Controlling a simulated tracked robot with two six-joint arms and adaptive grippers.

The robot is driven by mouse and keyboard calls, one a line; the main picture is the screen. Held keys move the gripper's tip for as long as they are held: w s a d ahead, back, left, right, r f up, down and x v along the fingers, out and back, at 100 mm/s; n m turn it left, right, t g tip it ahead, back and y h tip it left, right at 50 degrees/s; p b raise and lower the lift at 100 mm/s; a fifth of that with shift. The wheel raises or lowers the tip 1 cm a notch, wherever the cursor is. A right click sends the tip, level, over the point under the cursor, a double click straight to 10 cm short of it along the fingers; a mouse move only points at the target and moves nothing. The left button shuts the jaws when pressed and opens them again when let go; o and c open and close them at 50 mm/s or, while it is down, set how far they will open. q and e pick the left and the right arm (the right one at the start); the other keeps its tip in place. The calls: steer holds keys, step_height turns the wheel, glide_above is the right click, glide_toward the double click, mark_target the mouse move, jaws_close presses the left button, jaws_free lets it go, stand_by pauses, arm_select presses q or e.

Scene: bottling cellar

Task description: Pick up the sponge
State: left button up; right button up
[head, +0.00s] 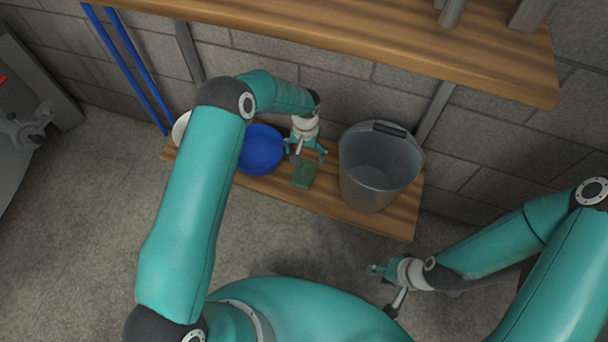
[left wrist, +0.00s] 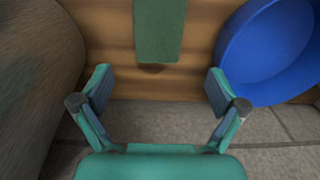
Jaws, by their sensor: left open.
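The green sponge (head: 305,174) lies on the lower wooden shelf between the blue bowl and the grey bucket. It also shows at the top of the left wrist view (left wrist: 159,30), lined up between my fingers but beyond their tips. My left gripper (head: 308,158) is above the shelf close to the sponge. In the left wrist view its two fingers (left wrist: 158,88) are spread wide with nothing between them. My right gripper (head: 384,285) hangs over the floor in front of the shelf, well away from the sponge; its finger opening is hard to make out.
The blue bowl (head: 262,150) stands left of the sponge and the grey bucket (head: 368,195) right of it. A white round item (head: 181,129) is at the shelf's left end. An upper wooden shelf (head: 400,40) overhangs along the block wall. The floor in front is clear.

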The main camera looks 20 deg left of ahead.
mark_target(306, 167)
arm_select(q)
step_height(306, 167, down, 9)
steer(key=shift+d+r+b, duration=0.15)
steer(key=shift+r+b, duration=0.05)
steer(key=shift+b, duration=0.7)
steer(key=c, duration=0.8)
